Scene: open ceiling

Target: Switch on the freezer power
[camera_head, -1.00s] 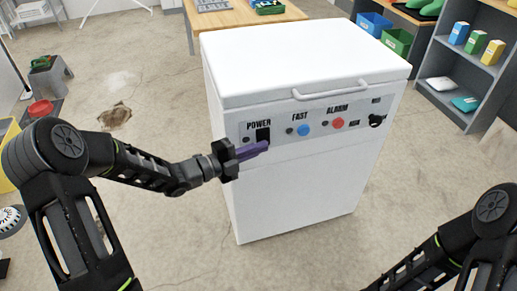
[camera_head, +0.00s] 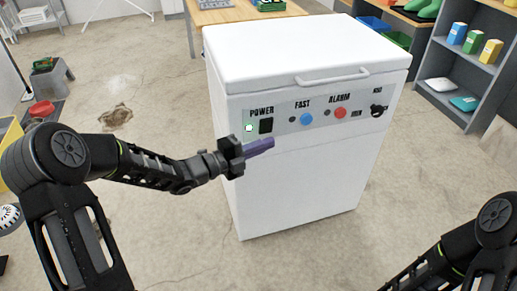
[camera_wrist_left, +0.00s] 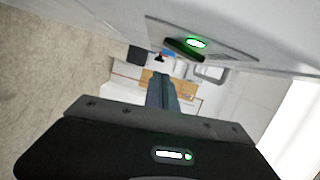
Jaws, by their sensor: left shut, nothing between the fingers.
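The white freezer (camera_head: 300,185) stands ahead of me with its lid shut. Its front panel carries the black power switch (camera_head: 266,125) under the POWER label. The small power light (camera_head: 249,128) left of the switch glows green. In the left wrist view the lit green light (camera_wrist_left: 196,43) and the dark switch (camera_wrist_left: 184,50) show on the panel. My left gripper (camera_head: 260,147), with purple fingers, is shut and empty. It is just below the power switch in the head view, apart from it. My right arm (camera_head: 440,255) shows at the lower right, its gripper out of view.
The panel also has a blue FAST button (camera_head: 307,119), a red ALARM button (camera_head: 340,113) and a black knob (camera_head: 377,111). A grey shelf (camera_head: 440,55) stands at the right and a wooden table (camera_head: 225,15) behind. The floor around the freezer's front is clear.

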